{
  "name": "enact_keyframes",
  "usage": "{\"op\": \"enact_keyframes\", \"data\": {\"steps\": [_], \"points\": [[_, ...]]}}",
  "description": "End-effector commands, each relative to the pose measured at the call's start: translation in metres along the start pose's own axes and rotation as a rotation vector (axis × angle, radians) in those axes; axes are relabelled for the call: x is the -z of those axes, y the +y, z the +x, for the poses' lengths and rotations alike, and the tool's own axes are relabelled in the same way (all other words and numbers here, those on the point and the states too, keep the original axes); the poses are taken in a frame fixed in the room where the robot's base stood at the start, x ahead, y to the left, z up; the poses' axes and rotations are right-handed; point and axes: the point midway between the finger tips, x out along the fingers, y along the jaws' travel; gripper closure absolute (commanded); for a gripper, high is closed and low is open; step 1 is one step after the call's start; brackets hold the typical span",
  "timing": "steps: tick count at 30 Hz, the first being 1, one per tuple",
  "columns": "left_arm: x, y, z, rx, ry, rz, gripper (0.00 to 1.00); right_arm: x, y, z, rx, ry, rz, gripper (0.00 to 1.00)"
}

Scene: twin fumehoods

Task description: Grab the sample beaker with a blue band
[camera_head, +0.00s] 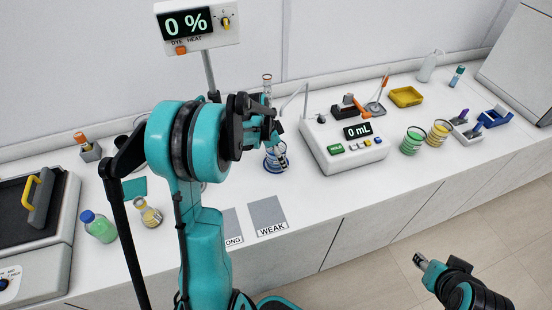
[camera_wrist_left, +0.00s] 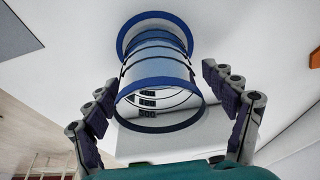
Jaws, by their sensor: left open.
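The sample beaker with a blue band (camera_head: 274,160) stands on the white counter, partly hidden behind my left gripper (camera_head: 270,131). In the left wrist view the clear beaker (camera_wrist_left: 158,68) has blue rings and volume marks. My left gripper's open fingers (camera_wrist_left: 160,82) stand on either side of it, with a visible gap to each wall. My right gripper (camera_head: 420,261) is away from the counter at the lower right; its finger opening is too small to read.
A dispenser showing "0 mL" (camera_head: 341,146) stands right of the beaker. Green (camera_head: 412,141) and yellow (camera_head: 438,133) banded beakers stand farther right. A grey WEAK pad (camera_head: 267,212) lies in front. A small flask (camera_head: 149,213) and a green bottle (camera_head: 99,226) stand at left.

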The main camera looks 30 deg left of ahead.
Motion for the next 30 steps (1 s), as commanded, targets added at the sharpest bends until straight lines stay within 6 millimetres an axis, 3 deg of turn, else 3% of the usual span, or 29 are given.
{"op": "enact_keyframes", "data": {"steps": [6,13,23,29,30], "points": [[0.000,0.000,0.001,0.000,0.000,-0.001,0.16,0.000,0.000,0.000,0.000,0.000,0.000,0.60],[0.000,0.000,0.001,0.000,0.000,-0.001,0.77,0.000,0.000,0.000,0.000,0.000,0.000,0.60],[0.001,0.000,-0.001,0.000,0.000,-0.001,0.77,0.001,0.000,-0.001,0.000,0.000,0.000,0.60],[0.006,0.000,-0.018,0.000,0.000,-0.001,0.77,0.008,0.000,-0.011,0.000,0.000,0.000,0.60],[0.006,0.007,-0.015,-0.001,0.000,0.001,0.77,0.007,0.000,-0.009,0.000,0.000,0.000,0.60]]}}
